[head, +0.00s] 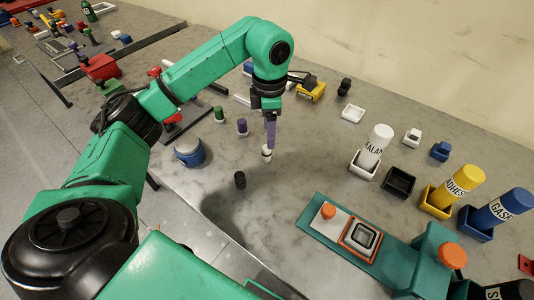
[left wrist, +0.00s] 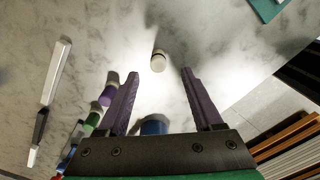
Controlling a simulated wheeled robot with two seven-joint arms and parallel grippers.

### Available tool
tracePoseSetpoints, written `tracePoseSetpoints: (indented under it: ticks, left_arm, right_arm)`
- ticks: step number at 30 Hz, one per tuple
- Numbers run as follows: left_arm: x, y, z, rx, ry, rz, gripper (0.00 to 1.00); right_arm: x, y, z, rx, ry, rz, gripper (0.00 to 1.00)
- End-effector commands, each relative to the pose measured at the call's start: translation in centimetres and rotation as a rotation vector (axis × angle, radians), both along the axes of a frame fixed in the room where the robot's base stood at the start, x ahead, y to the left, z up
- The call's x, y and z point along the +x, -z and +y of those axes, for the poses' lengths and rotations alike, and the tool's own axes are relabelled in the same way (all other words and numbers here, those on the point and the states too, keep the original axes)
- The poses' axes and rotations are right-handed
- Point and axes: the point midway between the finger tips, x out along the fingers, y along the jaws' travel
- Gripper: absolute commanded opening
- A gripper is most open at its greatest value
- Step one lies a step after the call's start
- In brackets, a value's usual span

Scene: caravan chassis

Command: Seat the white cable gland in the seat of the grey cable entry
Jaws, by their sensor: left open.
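The small white cable gland (head: 266,154) stands on the grey bench, right below my left fingertips in the head view. In the left wrist view the gland (left wrist: 158,60) shows as a short pale cylinder beyond the fingertips, between their lines. My left gripper (head: 270,141) points down with its purple fingers apart and nothing between them; its fingers (left wrist: 158,80) also frame the wrist view. What looks like the grey cable entry (head: 362,238) is a squarish grey ring in an orange-edged frame on a teal plate, right of the gripper. My right gripper is out of view.
A black cylinder (head: 240,180) stands left of the gland. A blue and white pot (head: 190,151), a purple cylinder (head: 242,127) and a green one (head: 219,114) stand farther left. An orange knob (head: 328,211) stands beside the entry. A white bottle (head: 376,146) stands behind it.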

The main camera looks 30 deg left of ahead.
Motion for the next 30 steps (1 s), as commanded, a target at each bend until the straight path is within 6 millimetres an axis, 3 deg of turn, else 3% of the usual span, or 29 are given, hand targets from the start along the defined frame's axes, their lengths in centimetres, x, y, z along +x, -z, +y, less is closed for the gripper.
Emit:
tracePoseSetpoints:
  ticks: [8, 13, 20, 21, 26, 30]
  left_arm:
    - [-0.1, 3.6, 0.4, 0.001, -0.001, 0.003, 0.68]
    - [-0.1, 6.9, 0.7, 0.0, 0.0, 0.002, 0.68]
    - [0.0, 7.8, 0.7, 0.0, 0.001, -0.003, 0.68]
    - [0.0, 7.7, 0.7, 0.0, 0.001, -0.003, 0.64]
    - [0.0, 7.7, 0.7, 0.0, 0.001, -0.003, 0.03]
    - [0.0, 7.7, 0.7, 0.0, 0.001, -0.003, 0.0]
  right_arm:
    - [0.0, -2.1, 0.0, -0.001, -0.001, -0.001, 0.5]
    - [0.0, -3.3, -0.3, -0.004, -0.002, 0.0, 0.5]
    - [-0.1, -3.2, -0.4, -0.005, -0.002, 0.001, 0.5]
    - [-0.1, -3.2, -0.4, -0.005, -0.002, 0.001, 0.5]
    - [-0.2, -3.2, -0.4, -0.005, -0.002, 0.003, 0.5]
    - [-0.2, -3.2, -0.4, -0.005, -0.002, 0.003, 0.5]
